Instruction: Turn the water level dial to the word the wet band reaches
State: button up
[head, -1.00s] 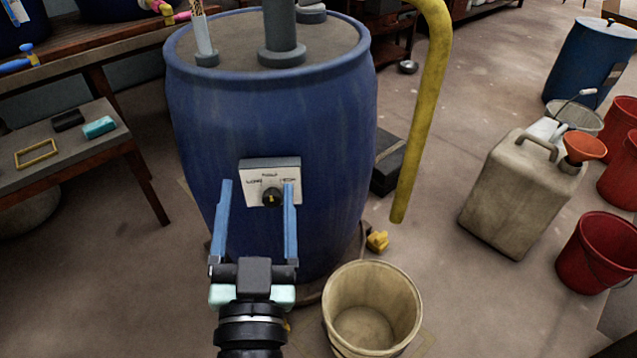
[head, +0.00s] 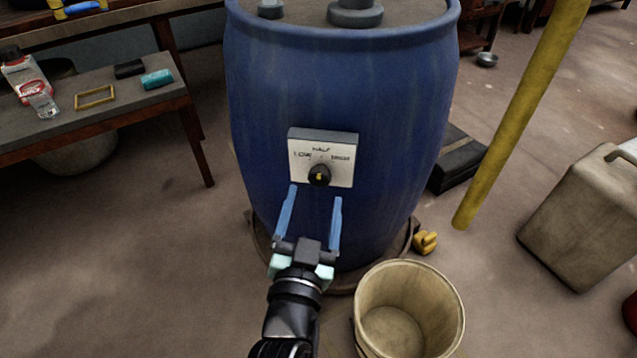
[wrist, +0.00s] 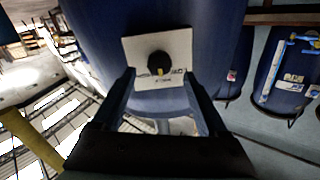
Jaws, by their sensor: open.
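The water level dial (head: 319,175) is a black knob with a yellow mark, on a white plate (head: 341,165) fixed to the blue vat (head: 390,110). The plate reads LOW at left, HALF at top and a word at right that looks like HIGH. The yellow mark's exact setting is hard to tell. My gripper (head: 314,195) is open, its two blue fingers just below and in front of the dial, not touching it. In the wrist view the dial (wrist: 159,63) sits beyond and between the fingertips. No wet band can be made out on the vat.
A beige bucket (head: 410,290) stands on the floor at lower right, beside a yellow object (head: 425,242). A yellow pipe (head: 520,120) slants down right of the vat. A beige jerrycan (head: 585,215) stands at far right. A table (head: 120,118) is at left.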

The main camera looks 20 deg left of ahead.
aim_at(319, 181)
jog(key=shift+x, duration=2.45)
jog(key=shift+c, duration=0.2)
grip_shut()
